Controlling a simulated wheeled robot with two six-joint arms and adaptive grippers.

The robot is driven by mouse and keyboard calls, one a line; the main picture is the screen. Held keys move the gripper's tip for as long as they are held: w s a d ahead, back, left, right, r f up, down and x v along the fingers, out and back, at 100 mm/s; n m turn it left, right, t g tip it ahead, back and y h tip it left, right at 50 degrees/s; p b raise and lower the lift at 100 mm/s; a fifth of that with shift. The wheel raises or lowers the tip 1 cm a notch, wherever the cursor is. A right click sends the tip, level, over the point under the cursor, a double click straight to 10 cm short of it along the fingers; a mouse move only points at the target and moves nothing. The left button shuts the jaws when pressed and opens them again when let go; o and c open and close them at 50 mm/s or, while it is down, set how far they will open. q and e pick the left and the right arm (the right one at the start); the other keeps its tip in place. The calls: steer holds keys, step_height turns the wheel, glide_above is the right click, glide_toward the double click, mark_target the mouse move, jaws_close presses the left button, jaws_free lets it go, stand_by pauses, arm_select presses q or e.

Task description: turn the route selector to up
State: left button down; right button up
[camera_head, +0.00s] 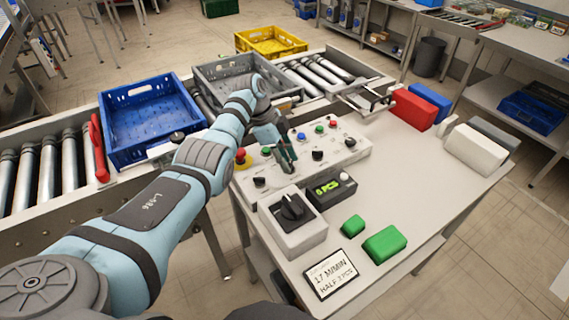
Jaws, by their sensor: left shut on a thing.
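A light control panel (335,160) lies along the back of the table, with coloured buttons and several small black knobs such as one at its front left (258,182) and one right of my gripper (317,156). My left gripper (288,166) points down at the panel's front row, between these two knobs. It is shut on what appears to be a panel knob there, which the fingers hide. Its turned position cannot be seen. I cannot read which knob is the route selector. A larger black rotary knob (292,207) sits on a grey box in front. My right gripper is not in view.
A red emergency button (240,156) is beside my left wrist. A counter display (330,190), green blocks (384,244) and a sign (336,274) are on the table. Behind, a conveyor holds a blue crate (150,118) and a grey crate (225,69).

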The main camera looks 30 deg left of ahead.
arm_select(q)
steer(key=shift+s+d+f, duration=0.1)
steer(key=shift+d+f, duration=0.1)
steer(key=c, duration=1.5)
jaws_free()
steer(key=shift+c, duration=0.2)
steer(key=o, duration=0.3)
steer(key=shift+d, duration=0.1)
steer(key=shift+r, duration=0.1)
steer(key=w+v, duration=0.1)
steer(key=v, duration=1)
steer(key=shift+s+r, duration=0.4)
steer(key=shift+r, duration=0.05)
steer(key=shift+f, duration=0.1)
